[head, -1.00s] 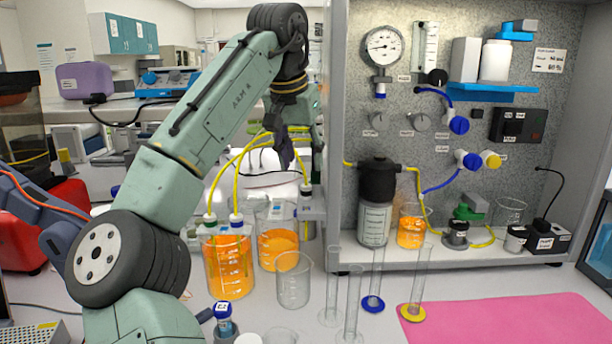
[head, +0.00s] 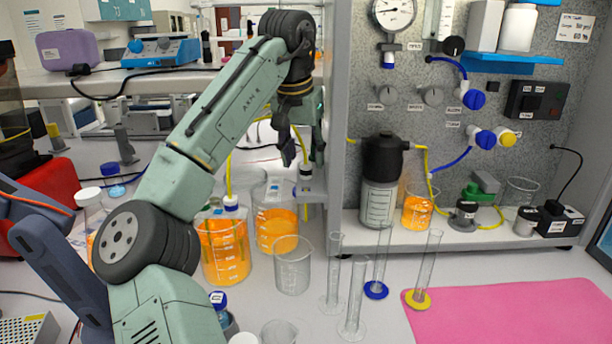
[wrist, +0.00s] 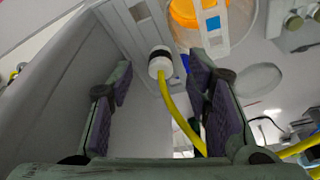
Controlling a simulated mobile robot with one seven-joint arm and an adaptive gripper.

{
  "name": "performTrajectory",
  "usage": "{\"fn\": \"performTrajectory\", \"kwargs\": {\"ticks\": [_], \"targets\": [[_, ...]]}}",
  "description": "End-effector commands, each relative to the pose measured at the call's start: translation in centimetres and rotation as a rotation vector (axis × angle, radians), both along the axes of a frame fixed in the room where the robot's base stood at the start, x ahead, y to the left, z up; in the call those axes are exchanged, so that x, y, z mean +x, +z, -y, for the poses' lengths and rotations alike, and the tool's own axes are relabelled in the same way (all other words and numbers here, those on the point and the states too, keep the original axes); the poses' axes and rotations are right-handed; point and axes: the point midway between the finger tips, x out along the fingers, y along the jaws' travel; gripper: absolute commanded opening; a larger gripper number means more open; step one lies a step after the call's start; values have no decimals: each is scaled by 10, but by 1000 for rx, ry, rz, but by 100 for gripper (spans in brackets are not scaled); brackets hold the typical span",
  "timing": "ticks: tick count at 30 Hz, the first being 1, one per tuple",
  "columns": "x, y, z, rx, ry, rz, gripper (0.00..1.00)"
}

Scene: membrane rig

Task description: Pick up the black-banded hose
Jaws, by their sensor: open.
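The black-banded hose is yellow with a white end fitting and a black ring. In the head view its end (head: 305,172) stands at the narrow ledge on the rig's left side. In the wrist view the banded end (wrist: 160,62) sits between and just beyond my fingertips, with the yellow tube running down toward the right finger. My gripper (head: 302,150) is open and points down over this hose; the wrist view shows both pads (wrist: 160,88) apart, with no clear grip on it. Part of the tube is hidden behind my gripper and arm.
An empty beaker (head: 293,272) and glass cylinders (head: 334,285) stand in front. The rig's side wall (head: 338,120) is close on the right.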

Motion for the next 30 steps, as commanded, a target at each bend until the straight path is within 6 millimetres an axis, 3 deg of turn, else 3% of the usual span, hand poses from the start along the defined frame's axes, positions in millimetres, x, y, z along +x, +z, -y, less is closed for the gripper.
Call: {"fn": "performTrajectory", "kwargs": {"ticks": [6,14,30], "targets": [[7,-23,2,2,1,1,45],[7,-25,3,0,1,1,44],[7,-25,3,0,1,1,8]]}}
